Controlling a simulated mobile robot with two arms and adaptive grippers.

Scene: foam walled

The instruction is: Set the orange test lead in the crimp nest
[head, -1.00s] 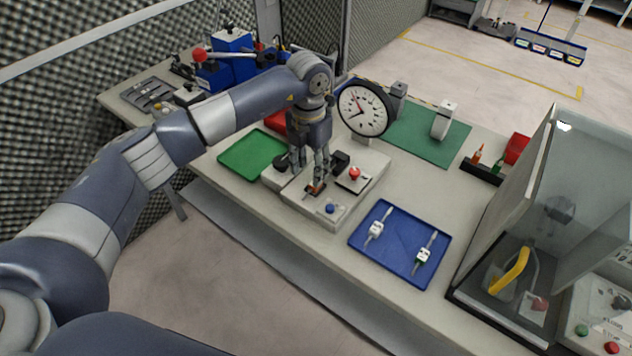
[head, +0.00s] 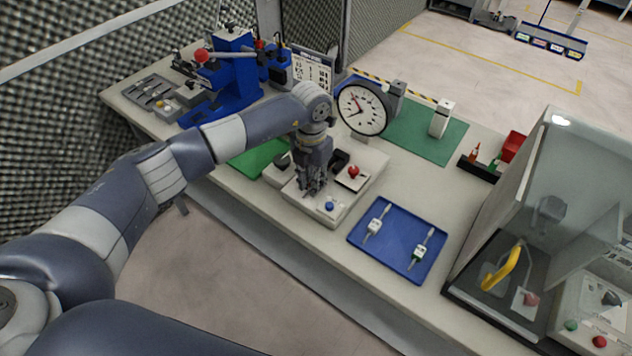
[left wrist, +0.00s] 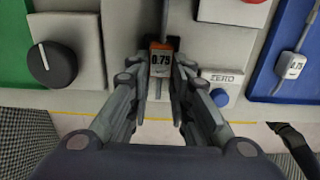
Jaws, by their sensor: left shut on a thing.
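My left gripper (left wrist: 160,84) is shut on this block, one finger on each side. In the head view the left gripper (head: 311,192) is low over the front of the pale tester (head: 352,204), and its fingers hide the lead. The crimp nest is mostly hidden by the gripper and lead; I cannot tell whether the lead touches it. My right gripper is not in view.
On the tester are a black knob (left wrist: 52,64), a red button (head: 353,172), a blue ZERO button (left wrist: 219,97) and a round dial gauge (head: 362,108). A blue tray (head: 398,240) with two other leads lies to the right. A green tray (head: 250,160) is left.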

